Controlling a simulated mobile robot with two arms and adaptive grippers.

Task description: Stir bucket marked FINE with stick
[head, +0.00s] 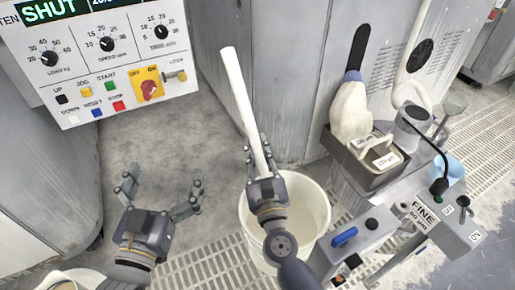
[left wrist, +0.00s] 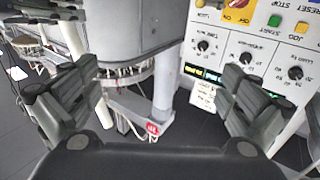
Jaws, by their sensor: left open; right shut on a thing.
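A long white stick (head: 241,90) is gripped in my right gripper (head: 260,155) and leans, its upper end up and to the left. My right gripper is in front of a white bucket (head: 312,208), over its left part in the picture. The stick's lower end is hidden behind the gripper, so I cannot tell whether it is inside the bucket. A FINE label (head: 424,214) shows on a unit right of the bucket; no marking is visible on the bucket itself.
A control panel (head: 105,65) with dials and buttons stands upper left. A grey tray (head: 368,176) with white-handled items and a grey cylinder (head: 411,125) sit right of the bucket. Another pale container (head: 78,277) is cut off at bottom left. Grey floor lies between.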

